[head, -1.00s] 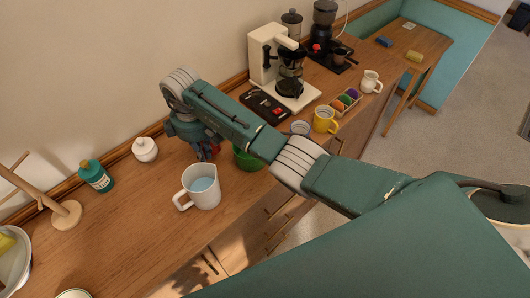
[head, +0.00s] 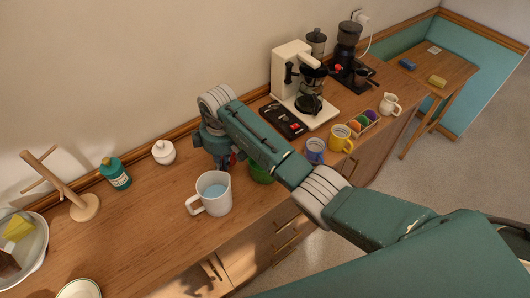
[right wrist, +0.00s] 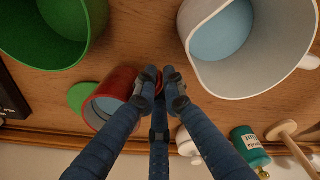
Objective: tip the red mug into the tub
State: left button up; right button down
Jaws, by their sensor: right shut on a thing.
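The red mug (right wrist: 118,88) is in the right wrist view, its mouth showing a grey-blue inside. My right gripper (right wrist: 160,82) is shut on the red mug at its side; the fingers hide part of it. In the head view my right gripper (head: 226,162) is low over the counter, and its wrist and arm hide most of the mug. A green tub (head: 262,176) stands just right of the gripper, partly behind my arm; it also shows in the right wrist view (right wrist: 88,50), apart from the mug. My left gripper is not in view.
A large white jug (head: 222,201) of light blue liquid stands close in front of the gripper. A white lidded pot (head: 163,153), a teal bottle (head: 118,178) and a wooden mug tree (head: 84,208) are left. Blue (head: 315,152) and yellow (head: 340,138) mugs stand right.

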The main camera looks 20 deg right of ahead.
jog(key=shift+s+d+r+y+p, duration=0.2)
jog(key=shift+d+r+y+p, duration=0.05)
jog(key=shift+r+y+p, duration=0.1)
jog(key=shift+s+d+t+y, duration=0.2)
jog(key=shift+d+t+y, duration=0.25)
jog(key=shift+t, duration=0.05)
jog(key=shift+s+d+y, duration=0.1)
jog(key=shift+d+y, duration=0.05)
jog(key=shift+y, duration=0.15)
jog(key=d+r+t+y, duration=0.1)
jog(key=s+d+r+y, duration=0.1)
jog(key=r+t+y, duration=0.1)
jog(key=r+y, duration=0.1)
jog(key=shift+s+d+t, duration=0.25)
jog(key=shift+d+t, duration=0.05)
jog(key=shift+d, duration=0.1)
jog(key=shift+s+d+f+t+y, duration=0.1)
jog(key=shift+d+f+t+y, duration=0.05)
jog(key=shift+f+t+y, duration=0.2)
jog(key=shift+r+y, duration=0.25)
jog(key=shift+y, duration=0.1)
